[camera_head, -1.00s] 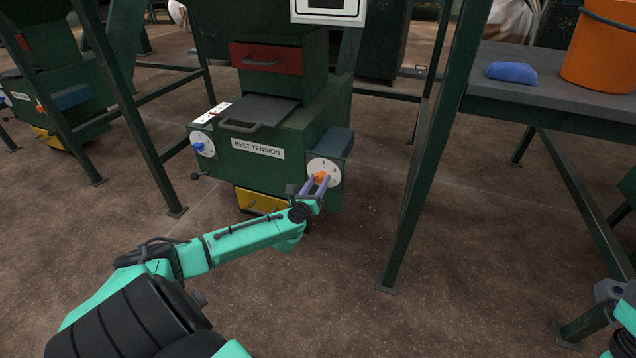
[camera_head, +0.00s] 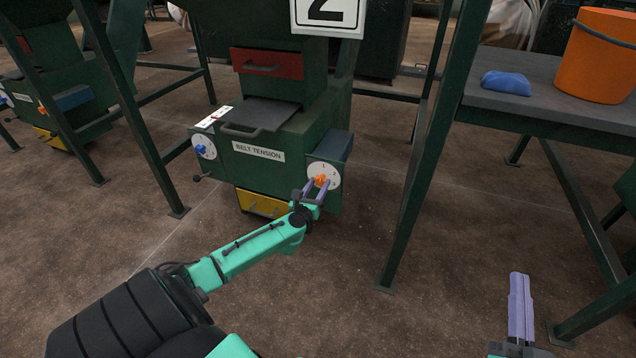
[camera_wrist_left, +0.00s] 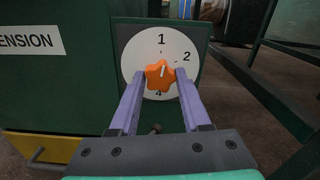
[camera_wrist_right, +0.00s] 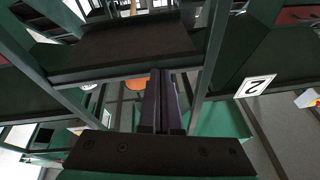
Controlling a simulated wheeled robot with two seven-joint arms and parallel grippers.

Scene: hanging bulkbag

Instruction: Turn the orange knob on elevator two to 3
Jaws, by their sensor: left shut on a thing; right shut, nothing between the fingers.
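The orange knob (camera_head: 321,181) sits on a white dial (camera_head: 331,171) at the right front of the green machine under the "2" sign (camera_head: 328,14). In the left wrist view the knob (camera_wrist_left: 159,75) has a white mark pointing up, slightly right, near the 1. The 2 shows at upper right; a numeral below the knob is partly hidden, and I cannot read a 3. My left gripper (camera_head: 314,187) is shut on the knob, one finger on each side. My right gripper (camera_head: 521,307) is shut and empty at lower right, far from the machine.
A blue knob (camera_head: 201,149) on another dial is at the machine's left. A green post (camera_head: 425,150) stands right of the machine. A table (camera_head: 540,107) holds an orange bucket (camera_head: 597,58) and blue cloth-like item (camera_head: 506,83). The floor in front is clear.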

